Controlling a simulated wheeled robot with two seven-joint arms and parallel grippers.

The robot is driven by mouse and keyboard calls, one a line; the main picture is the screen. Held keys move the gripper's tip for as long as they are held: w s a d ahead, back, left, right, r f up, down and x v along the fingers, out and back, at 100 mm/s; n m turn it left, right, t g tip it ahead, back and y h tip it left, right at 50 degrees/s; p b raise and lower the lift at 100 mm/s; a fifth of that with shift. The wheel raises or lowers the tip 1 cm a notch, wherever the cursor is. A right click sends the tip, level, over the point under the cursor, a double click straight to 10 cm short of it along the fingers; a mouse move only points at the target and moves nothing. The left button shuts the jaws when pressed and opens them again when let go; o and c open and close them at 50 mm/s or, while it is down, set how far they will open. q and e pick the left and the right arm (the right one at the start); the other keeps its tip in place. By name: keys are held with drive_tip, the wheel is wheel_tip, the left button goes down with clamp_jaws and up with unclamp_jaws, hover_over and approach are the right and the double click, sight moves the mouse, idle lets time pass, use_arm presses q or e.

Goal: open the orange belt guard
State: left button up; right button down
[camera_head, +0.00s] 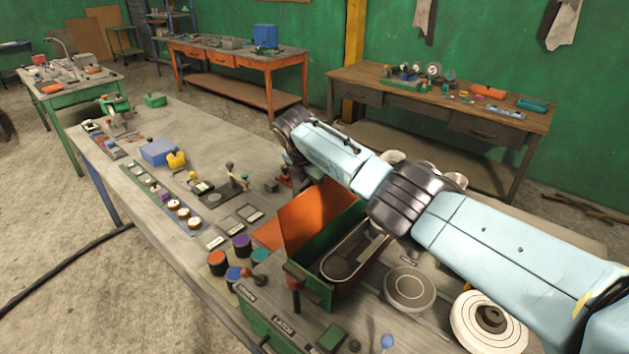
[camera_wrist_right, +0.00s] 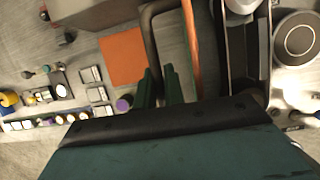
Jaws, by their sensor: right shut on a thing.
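The orange belt guard (camera_head: 318,216) is a flat panel standing steeply up at the side of a green housing (camera_head: 318,286). The housing's top is uncovered, and a dark belt loop (camera_head: 352,252) shows inside. In the right wrist view the guard (camera_wrist_right: 191,45) shows nearly edge-on, with a dark curved handle (camera_wrist_right: 149,35) beside it. My right gripper (camera_wrist_right: 168,84) is shut on the handle, its green fingers on either side of the bar. In the head view the gripper is mostly hidden behind the guard and my arm. My left gripper is not in view.
A flat orange square (camera_wrist_right: 122,57) lies on the bench beside the housing. Coloured round knobs (camera_head: 217,262), a red-topped lever (camera_head: 294,283) and a round grey disc (camera_head: 409,289) stand close around it. Small fittings line the bench's left side.

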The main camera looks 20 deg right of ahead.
drive_tip(key=c, duration=1.5)
unclamp_jaws()
drive_tip(key=b+v, duration=0.1)
drive_tip(key=v, duration=1.2)
drive_tip(key=shift+r, duration=0.15)
drive_tip(key=shift+w, duration=0.1)
